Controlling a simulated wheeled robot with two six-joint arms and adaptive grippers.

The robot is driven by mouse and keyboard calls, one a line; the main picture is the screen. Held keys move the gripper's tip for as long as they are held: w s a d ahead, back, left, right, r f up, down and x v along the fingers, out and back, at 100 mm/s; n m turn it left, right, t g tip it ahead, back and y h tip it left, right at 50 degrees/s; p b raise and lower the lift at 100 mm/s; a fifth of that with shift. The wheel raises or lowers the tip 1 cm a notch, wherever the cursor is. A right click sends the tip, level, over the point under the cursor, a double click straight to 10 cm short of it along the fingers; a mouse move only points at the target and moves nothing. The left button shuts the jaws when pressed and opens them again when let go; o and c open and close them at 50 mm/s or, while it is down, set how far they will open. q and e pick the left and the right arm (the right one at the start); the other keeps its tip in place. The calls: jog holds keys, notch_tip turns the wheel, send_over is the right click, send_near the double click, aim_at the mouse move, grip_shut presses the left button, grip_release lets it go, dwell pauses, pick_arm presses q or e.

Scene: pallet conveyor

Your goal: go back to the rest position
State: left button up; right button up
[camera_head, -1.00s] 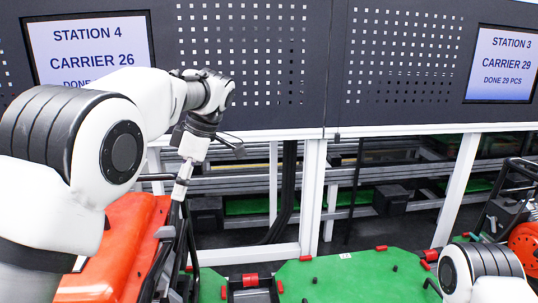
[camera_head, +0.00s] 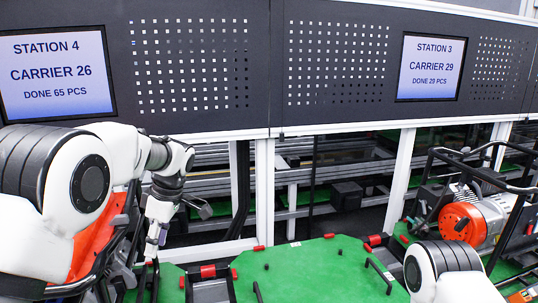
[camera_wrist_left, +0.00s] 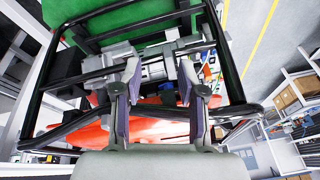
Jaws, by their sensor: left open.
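My left gripper (camera_head: 155,240) hangs at the left of the head view, below my bent left arm, close to a black-framed machine with orange covers (camera_head: 92,245). In the left wrist view my left gripper (camera_wrist_left: 156,90) has its two fingers spread apart with nothing held between them. Black tubes and grey metal parts of the machine (camera_wrist_left: 90,135) lie behind and around the fingers; whether they touch cannot be told. Of my right arm only a white and black link shows at the lower right of the head view; its gripper is out of the picture.
A green pallet plate (camera_head: 310,265) with red and black fixtures lies in front. A second framed machine with an orange recoil cover (camera_head: 460,223) stands at the right. A dark perforated panel with screens (camera_head: 430,67) runs along the back. The wrist view shows shelves with boxes (camera_wrist_left: 290,98).

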pick_arm(q)
jog(key=s+f+m+h, duration=0.1)
jog(key=s+f+m, duration=0.3)
jog(key=f, duration=0.7)
jog(key=s+f+m+h, duration=0.1)
jog(key=s+f+m, duration=0.1)
jog(key=s+f, duration=0.6)
jog(key=s+f+m+h, duration=0.1)
jog(key=s+f+m, duration=0.25)
jog(key=f, duration=0.95)
jog(key=s+f+m+t, duration=0.1)
jog(key=s+f+m, duration=0.2)
jog(key=s, duration=0.8)
jog(key=s+f+m, duration=0.3)
jog(key=s+m, duration=0.1)
jog(key=s, duration=0.7)
notch_tip(320, 180, down, 10)
jog(key=b, duration=1)
jog(key=shift+d+r, duration=0.2)
jog(key=shift+m, duration=0.25)
